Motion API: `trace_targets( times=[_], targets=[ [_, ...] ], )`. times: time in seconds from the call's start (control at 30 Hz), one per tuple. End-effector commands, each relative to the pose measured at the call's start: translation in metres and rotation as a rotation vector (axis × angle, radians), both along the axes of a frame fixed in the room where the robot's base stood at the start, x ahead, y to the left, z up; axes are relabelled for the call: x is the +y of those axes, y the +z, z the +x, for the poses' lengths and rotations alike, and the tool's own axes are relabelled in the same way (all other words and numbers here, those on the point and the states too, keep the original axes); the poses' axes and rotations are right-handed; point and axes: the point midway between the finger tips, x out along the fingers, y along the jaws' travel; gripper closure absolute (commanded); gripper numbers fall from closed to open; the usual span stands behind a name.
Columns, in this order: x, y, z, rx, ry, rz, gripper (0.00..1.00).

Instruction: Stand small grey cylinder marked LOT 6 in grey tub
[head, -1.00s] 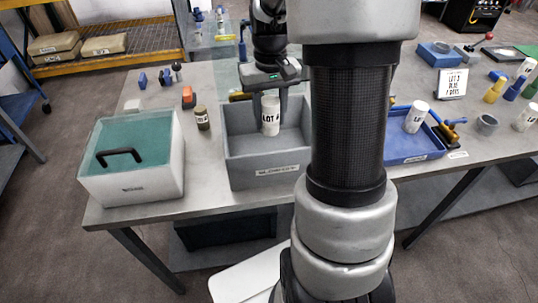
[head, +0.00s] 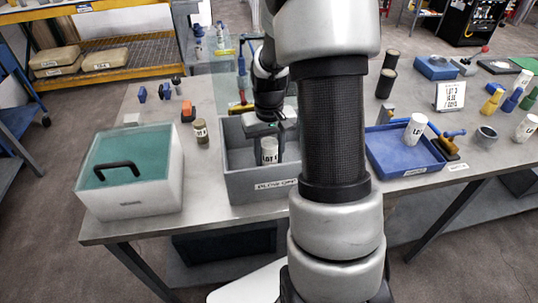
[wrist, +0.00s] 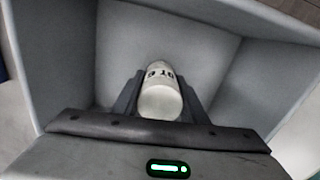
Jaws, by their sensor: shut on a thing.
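My gripper (head: 268,140) is inside the grey tub (head: 262,187) on the table, pointing down and shut on a small pale cylinder. The pale cylinder (head: 269,152) stands upright between the fingers, with its lettering partly readable as LOT. The wrist view shows the same cylinder (wrist: 160,98) from above between the two dark fingers, with marks like "OT 6" on its side. The tub's walls (wrist: 68,60) surround it, and the visible floor is otherwise empty. I cannot tell whether its base touches the floor. My arm hides the tub's right end.
A blue tray (head: 402,164) to the right holds another white cylinder (head: 416,128). Two dark cylinders (head: 386,83) stand behind my arm.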

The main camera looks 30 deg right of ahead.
Motion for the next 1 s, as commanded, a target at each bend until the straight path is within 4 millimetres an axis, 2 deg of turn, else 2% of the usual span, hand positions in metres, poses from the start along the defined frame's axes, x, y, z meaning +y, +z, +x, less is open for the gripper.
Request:
trace_targets(
  times=[0.1, 0.13, 0.2, 0.23, 0.47, 0.63, 0.77, 1.0],
  targets=[
    [0.000, -0.004, 0.000, -0.001, 0.000, 0.000, 0.98],
    [0.000, -0.003, 0.000, 0.000, 0.000, 0.000, 0.56],
    [0.000, -0.003, 0.000, 0.000, 0.000, 0.000, 0.44],
    [0.000, -0.003, 0.000, 0.000, 0.000, 0.000, 0.43],
    [0.000, -0.003, 0.000, 0.000, 0.000, 0.000, 0.43],
    [0.000, 0.007, 0.001, -0.002, 0.000, 0.000, 0.43],
    [0.000, 0.030, 0.001, -0.004, 0.000, -0.001, 0.43],
    [0.000, 0.083, 0.001, -0.004, 0.000, -0.001, 0.43]
  ],
)
